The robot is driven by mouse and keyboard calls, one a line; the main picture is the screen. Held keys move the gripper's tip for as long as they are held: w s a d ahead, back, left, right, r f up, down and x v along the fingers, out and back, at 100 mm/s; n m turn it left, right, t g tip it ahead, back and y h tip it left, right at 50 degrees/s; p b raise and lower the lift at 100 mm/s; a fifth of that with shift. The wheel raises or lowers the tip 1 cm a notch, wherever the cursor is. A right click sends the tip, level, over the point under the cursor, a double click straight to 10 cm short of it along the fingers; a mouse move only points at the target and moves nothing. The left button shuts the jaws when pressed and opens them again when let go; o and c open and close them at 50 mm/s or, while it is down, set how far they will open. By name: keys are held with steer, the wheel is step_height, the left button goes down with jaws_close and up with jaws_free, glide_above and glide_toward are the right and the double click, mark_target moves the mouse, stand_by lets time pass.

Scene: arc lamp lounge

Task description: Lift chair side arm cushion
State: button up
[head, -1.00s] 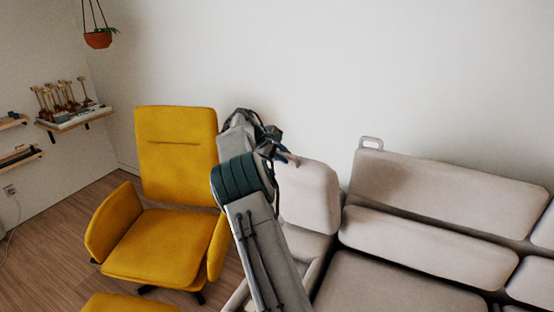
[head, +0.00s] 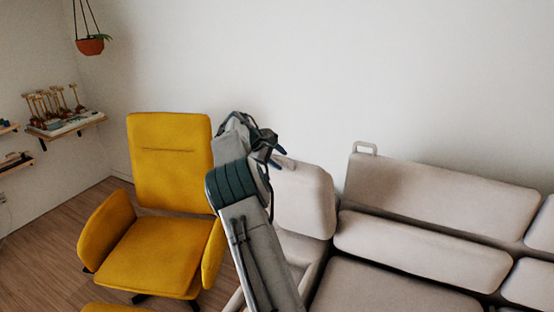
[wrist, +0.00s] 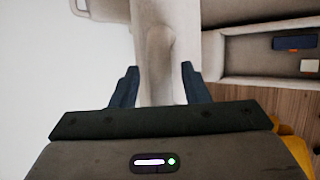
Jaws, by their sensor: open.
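The chair side arm cushion is the upright beige cushion (head: 304,200) at the left end of the sofa, on the side nearest the yellow chair. It is a padded block with rounded corners, and my arm hides its left edge. In the wrist view the cushion (wrist: 160,62) runs as a pale band between my two fingers. My gripper (wrist: 160,74) is open, with one dark finger on each side of that band. In the head view my gripper (head: 278,160) is at the cushion's top left corner. I cannot tell whether the fingers touch it.
A yellow armchair (head: 168,165) stands close to the left of my arm. The beige sofa (head: 440,195) fills the right. A wall shelf (head: 68,128) with small items and a hanging plant (head: 90,46) are at the left. A dark blue item (wrist: 295,43) lies right of my gripper.

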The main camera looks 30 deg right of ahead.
steer(key=b+v, duration=0.1)
steer(key=v, duration=1.2)
steer(key=shift+a+r, duration=0.2)
steer(key=shift+a, duration=0.25)
steer(key=s+a+r+m+t+y, duration=0.1)
steer(key=s+a+m+y, duration=0.15)
steer(key=s, duration=0.75)
steer(key=s+a+m+t+y, duration=0.1)
steer(key=s+a+y, duration=0.25)
steer(key=s, duration=0.55)
steer(key=s+a+f+y, duration=0.1)
steer(key=s+a+f, duration=0.2)
steer(key=s, duration=0.4)
steer(key=s+a+f+m+t+y, duration=0.1)
steer(key=s+a+f, duration=0.2)
steer(key=s+a, duration=0.2)
steer(key=s+a+f+m, duration=0.1)
steer(key=s+a+f, duration=0.3)
steer(key=s, duration=0.7)
steer(key=shift+y, duration=0.4)
